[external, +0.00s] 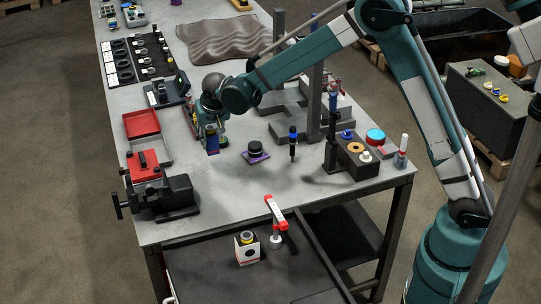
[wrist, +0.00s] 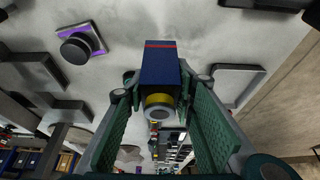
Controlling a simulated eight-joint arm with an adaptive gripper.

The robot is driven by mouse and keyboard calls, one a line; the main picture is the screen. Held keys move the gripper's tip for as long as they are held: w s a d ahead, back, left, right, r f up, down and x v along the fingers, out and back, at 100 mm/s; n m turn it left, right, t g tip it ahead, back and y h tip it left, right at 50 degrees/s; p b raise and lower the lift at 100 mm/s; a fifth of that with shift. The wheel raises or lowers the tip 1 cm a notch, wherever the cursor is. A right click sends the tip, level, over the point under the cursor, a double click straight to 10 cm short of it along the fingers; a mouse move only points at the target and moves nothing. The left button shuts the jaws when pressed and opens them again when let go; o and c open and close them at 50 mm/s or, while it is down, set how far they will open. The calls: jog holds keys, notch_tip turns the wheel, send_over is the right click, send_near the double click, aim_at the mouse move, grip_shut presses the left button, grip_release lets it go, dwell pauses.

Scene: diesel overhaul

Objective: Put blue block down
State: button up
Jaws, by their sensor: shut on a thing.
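The blue block (wrist: 160,62) has a red stripe near one end and a yellow and grey round part at the other. In the wrist view it sits between the two green fingers of my gripper (wrist: 162,86), which is shut on it. In the external view my gripper (external: 208,128) points down over the left middle of the grey workbench (external: 230,190). The blue block (external: 212,146) shows at its lower end, roughly upright. I cannot tell whether its bottom touches the bench top.
A purple block with a black knob (external: 256,151) stands just right of my gripper, also in the wrist view (wrist: 80,45). A red open tray (external: 141,124) and a dark vise (external: 165,195) are to the left. Bare bench lies in front of my gripper.

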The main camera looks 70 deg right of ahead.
jog(key=shift+w+a+r, duration=0.1)
jog(key=shift+w+a, duration=0.5)
jog(key=shift+a, duration=0.35)
jog(key=shift+w+a, duration=0.55)
jog(key=shift+a, duration=0.4)
notch_tip(320, 180, down, 6)
jog(key=shift+f, duration=2)
jog(key=shift+f, duration=0.15)
jog(key=o, duration=1.1)
jog(key=shift+o, duration=0.2)
